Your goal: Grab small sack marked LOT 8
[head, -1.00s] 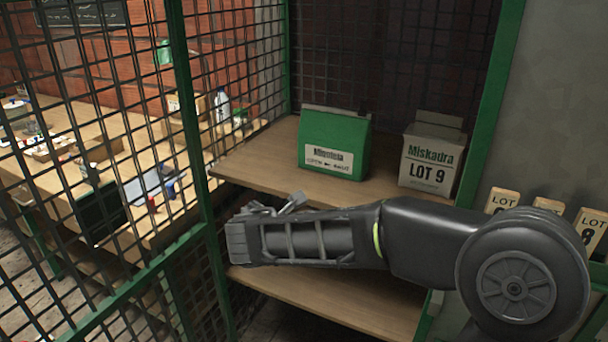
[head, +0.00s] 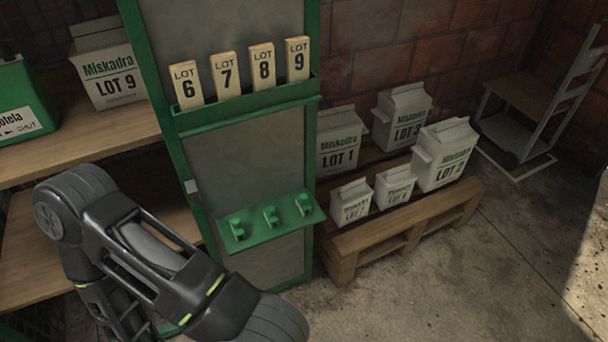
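Two small pale paper sacks stand upright at the front of a low wooden pallet to the right in the head view. The left small sack (head: 351,203) and the right small sack (head: 394,187) both have a "LOT" print. Their digits are too small and blurred to read surely, so I cannot tell which is LOT 8. Part of one of my arms crosses the lower left, apart from the sacks. Neither gripper shows in this view.
Larger sacks, a LOT 1 sack (head: 340,140) among them, stand on the pallet (head: 345,262). A green cabinet panel (head: 245,150) holds LOT 6 to 9 tags. A LOT 9 sack (head: 112,75) is on the shelf (head: 90,130). A hand truck (head: 545,105) stands behind. Floor before the pallet is clear.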

